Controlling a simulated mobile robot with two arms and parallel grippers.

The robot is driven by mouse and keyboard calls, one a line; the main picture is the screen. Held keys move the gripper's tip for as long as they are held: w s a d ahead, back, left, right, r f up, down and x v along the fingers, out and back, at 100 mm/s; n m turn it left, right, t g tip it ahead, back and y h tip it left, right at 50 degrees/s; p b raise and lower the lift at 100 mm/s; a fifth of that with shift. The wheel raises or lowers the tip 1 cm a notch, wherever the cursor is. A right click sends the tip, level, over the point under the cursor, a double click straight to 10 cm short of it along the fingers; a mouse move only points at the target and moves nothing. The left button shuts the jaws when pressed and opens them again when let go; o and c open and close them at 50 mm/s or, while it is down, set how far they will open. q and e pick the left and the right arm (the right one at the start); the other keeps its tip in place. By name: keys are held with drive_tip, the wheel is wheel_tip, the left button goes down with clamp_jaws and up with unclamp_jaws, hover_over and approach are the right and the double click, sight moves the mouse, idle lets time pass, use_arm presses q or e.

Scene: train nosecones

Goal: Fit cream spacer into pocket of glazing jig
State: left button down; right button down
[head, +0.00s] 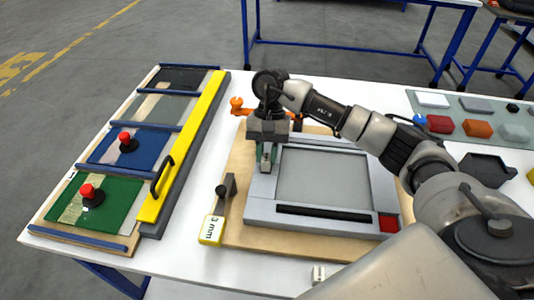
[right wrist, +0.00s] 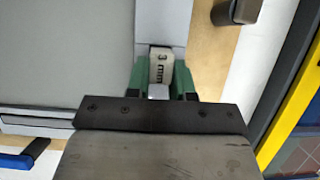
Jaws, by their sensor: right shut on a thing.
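The glazing jig (head: 262,208) is a light grey frame around a grey panel on a wooden board; it also shows in the right wrist view (right wrist: 121,40). My right gripper (head: 267,165) is over the upper left part of the frame, pointing down. In the right wrist view its green fingers (right wrist: 161,85) are shut on the cream spacer (right wrist: 161,66), which is marked "3 mm". The spacer is at the frame's side strip. I cannot tell whether it is seated in the pocket or just above it. My left gripper is not in view.
A yellow "3 mm" block (head: 211,230) and a black-knobbed clamp (head: 226,195) stand left of the jig. A rack of coloured panels with a yellow bar (head: 183,150) lies further left. A small pale block (head: 318,273) is at the front. A black tray (head: 486,168) is right.

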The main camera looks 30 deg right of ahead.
idle(0.4)
drive_tip(key=shift+b, duration=0.5)
idle(0.5)
drive_tip(key=shift+b, duration=0.45)
drive_tip(key=shift+b, duration=0.4)
idle(0.5)
drive_tip(key=shift+f+b, duration=0.55)
drive_tip(key=shift+b, duration=0.15)
drive_tip(key=c, duration=0.9)
unclamp_jaws()
drive_tip(key=shift+f, duration=0.1)
